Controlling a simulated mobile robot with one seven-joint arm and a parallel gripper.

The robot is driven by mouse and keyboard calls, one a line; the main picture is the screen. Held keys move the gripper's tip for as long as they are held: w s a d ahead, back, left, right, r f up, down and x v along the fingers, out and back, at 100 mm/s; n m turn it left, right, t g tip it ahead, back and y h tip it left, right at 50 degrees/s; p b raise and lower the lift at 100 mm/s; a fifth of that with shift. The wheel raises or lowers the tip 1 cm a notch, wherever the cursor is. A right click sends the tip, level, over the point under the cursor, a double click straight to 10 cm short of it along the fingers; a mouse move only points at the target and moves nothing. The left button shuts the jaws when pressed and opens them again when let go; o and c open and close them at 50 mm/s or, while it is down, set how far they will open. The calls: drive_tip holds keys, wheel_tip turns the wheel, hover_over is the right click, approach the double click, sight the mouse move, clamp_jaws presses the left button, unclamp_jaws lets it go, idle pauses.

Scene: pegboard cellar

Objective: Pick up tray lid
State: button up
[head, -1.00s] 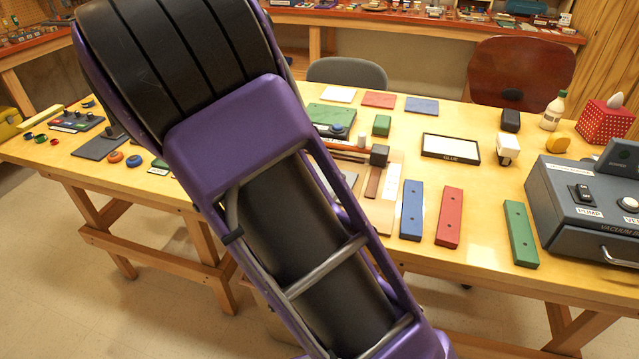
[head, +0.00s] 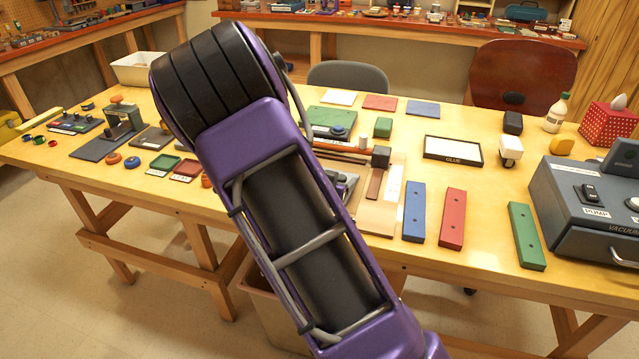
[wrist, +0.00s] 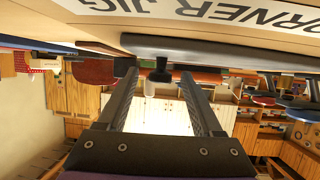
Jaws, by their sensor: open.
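I cannot tell for sure which thing is the tray lid; no label names it. A black-framed tray (head: 453,150) marked GLUE, with a white surface, lies on the table right of centre in the head view. My gripper (wrist: 157,68) is open, its two dark fingers apart in the wrist view. A dark flat slab (wrist: 190,48) and a board (wrist: 230,15) lettered CORNER JIG lie just beyond the fingertips in that inverted view. I cannot tell whether the fingers touch them. In the head view my arm hides part of the table's middle.
Blue (head: 414,212), red (head: 451,218) and green (head: 525,236) bars lie near the front edge. A grey vacuum box (head: 590,205) stands at the right. A white bin (head: 138,70) and a small press (head: 122,118) stand at the left. Some bare table lies between the bars.

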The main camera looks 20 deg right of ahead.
clamp_jaws()
idle(0.4)
